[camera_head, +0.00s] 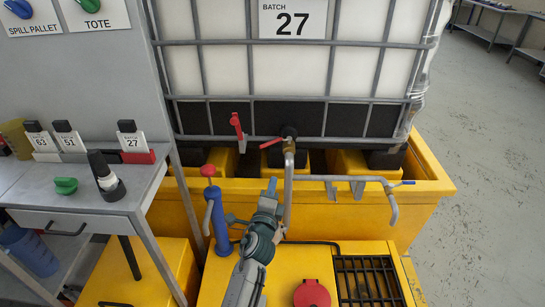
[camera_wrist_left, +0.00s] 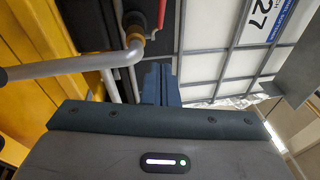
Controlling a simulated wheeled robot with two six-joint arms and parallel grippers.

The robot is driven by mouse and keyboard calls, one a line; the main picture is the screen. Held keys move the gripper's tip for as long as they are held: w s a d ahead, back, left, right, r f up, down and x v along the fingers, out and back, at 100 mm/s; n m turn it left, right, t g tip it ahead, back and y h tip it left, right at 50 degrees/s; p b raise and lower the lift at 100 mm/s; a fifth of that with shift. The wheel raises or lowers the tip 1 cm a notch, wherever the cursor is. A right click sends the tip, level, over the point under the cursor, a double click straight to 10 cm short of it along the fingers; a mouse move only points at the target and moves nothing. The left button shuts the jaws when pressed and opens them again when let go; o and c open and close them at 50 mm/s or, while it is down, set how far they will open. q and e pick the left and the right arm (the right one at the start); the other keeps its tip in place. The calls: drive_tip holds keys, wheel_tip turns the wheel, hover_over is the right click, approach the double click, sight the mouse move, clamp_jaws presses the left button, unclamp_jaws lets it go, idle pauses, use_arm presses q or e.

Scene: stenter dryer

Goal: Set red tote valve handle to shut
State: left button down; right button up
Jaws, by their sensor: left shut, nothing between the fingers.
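The tote (camera_head: 350,65) is a white tank in a grey cage with a batch 27 plate. Low on its front is a brass valve (camera_head: 289,146) with a red handle (camera_head: 271,143) lying nearly level, pointing left. In the left wrist view the brass fitting (camera_wrist_left: 134,33) is at upper middle, with a red strip (camera_wrist_left: 161,14) beside it that may be the handle. My left gripper (camera_head: 271,185) is shut and empty, below the valve and beside its grey pipe (camera_head: 289,185), apart from the handle. It also shows in the left wrist view (camera_wrist_left: 160,80). My right gripper is not in view.
A second red lever-like piece (camera_head: 237,127) stands upright at the cage. A yellow spill pallet (camera_head: 420,200) sits below the tote. A blue hand pump (camera_head: 217,215) with a red knob stands left of my arm. A grey bench (camera_head: 65,205) is at left; open floor lies right.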

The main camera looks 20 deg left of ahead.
use_arm(q)
drive_tip(key=w+a+r, duration=0.2)
drive_tip(key=w+a, duration=0.2)
drive_tip(key=w, duration=0.8)
drive_tip(key=shift+a, duration=0.2)
